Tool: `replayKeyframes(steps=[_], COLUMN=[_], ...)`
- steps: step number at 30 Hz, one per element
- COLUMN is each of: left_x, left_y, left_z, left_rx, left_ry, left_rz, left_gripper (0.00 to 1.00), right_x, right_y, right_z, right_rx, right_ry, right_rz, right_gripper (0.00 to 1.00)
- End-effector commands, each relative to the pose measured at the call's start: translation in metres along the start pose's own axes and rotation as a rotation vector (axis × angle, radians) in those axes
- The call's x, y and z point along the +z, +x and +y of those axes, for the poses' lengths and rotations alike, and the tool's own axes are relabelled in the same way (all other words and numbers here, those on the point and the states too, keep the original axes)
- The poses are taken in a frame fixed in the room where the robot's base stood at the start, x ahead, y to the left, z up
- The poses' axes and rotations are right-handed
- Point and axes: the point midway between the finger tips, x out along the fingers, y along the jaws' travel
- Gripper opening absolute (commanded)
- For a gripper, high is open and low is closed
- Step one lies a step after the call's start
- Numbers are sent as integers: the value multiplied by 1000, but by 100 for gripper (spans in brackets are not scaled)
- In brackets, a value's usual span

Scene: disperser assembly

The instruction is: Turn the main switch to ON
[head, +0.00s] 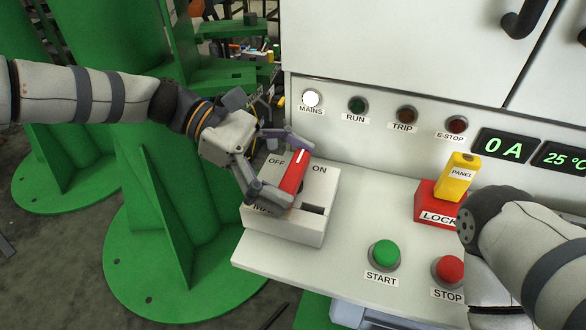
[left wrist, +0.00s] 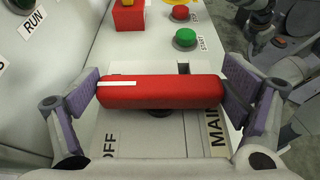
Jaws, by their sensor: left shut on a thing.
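The main switch is a white box (head: 316,217) with a red bar handle (head: 293,176), mounted on the left part of the panel ledge. The handle's white-striped end points between the OFF and ON labels in the head view. My left gripper (head: 291,172) is shut on the handle. In the left wrist view, the left gripper's (left wrist: 162,92) purple-padded fingers press on the two ends of the red handle (left wrist: 165,95). The OFF label shows below the handle there; the ON label is hidden. My right gripper is not in view; only part of my right arm shows.
A green START button (head: 384,253) and red STOP button (head: 449,269) sit right of the switch. A red lock block (head: 432,205) with a yellow PANEL tag (head: 460,176) stands farther right. The white MAINS lamp (head: 311,98) looks bright. Green machine frames (head: 150,180) stand at left.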

Motion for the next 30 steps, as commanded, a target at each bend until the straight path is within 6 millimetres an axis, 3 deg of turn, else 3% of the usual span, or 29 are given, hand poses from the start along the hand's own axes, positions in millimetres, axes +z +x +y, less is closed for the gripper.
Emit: replayKeyframes(steps=[5,6,7,19,30], left_x=[-4,-4,-4,-1,-2], left_y=[1,1,1,-8,-99], left_z=[-1,-2,-2,0,0], left_rx=[-4,-4,-4,0,1], left_ry=[1,1,1,1,0], left_rz=[7,7,7,3,4], left_gripper=[64,98,100,100,100], right_x=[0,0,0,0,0], right_y=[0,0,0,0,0], right_z=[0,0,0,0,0], right_rx=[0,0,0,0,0], right_ry=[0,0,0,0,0], right_rz=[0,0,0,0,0], right_gripper=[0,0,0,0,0])
